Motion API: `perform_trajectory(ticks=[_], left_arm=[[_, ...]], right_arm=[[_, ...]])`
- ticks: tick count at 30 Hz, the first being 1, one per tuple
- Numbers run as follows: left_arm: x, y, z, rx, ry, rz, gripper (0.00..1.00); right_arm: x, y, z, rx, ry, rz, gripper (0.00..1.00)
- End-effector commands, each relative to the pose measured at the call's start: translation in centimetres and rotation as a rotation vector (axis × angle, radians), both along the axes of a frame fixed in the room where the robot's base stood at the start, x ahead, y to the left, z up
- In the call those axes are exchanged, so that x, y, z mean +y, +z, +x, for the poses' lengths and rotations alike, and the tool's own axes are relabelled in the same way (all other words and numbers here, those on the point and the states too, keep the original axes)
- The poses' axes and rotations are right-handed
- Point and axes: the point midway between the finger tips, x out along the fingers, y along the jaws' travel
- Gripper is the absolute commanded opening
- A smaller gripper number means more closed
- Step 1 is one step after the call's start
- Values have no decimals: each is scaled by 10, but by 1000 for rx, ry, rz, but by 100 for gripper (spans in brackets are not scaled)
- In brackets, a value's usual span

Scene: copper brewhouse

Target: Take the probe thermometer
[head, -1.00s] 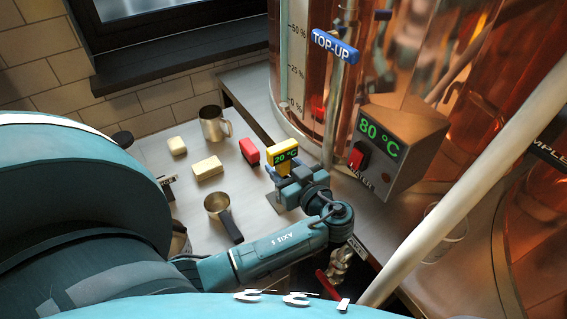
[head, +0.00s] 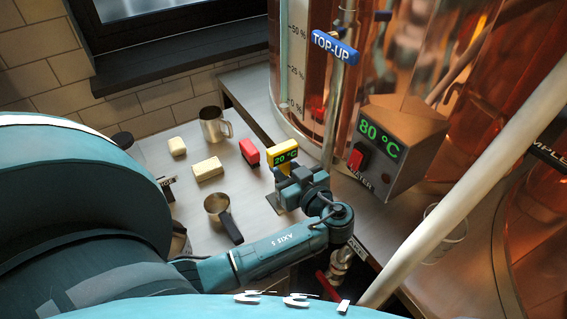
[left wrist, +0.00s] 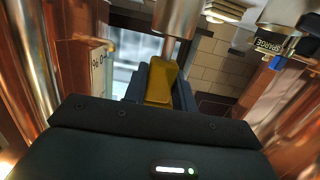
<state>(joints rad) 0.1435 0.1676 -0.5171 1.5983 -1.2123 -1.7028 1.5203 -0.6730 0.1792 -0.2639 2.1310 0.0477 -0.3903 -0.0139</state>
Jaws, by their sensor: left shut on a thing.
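The probe thermometer (head: 283,153) is yellow with a dark screen that reads 20 °C in green. My left gripper (head: 284,171) is shut on it, at the far end of my left arm. In the left wrist view the yellow body of the thermometer (left wrist: 161,82) sits between the two dark fingers of my left gripper (left wrist: 160,90). Its lower part is hidden by the gripper in the head view. I cannot tell whether it touches the table. My right gripper is not in view.
A red block (head: 249,153), two cream blocks (head: 207,168), a metal mug (head: 214,126) and a small pan (head: 219,207) with a dark handle stand on the metal table (head: 160,150).

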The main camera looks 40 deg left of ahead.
Motion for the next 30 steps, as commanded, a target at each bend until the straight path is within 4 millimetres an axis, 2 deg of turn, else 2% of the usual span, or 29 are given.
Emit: perform_trajectory(ticks=[19,28,30], left_arm=[[0,19,0,-1,0,0,0],[0,20,0,-1,0,0,0],[0,29,0,-2,0,-1,0]], right_arm=[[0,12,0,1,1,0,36],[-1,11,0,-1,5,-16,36],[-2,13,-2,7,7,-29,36]])
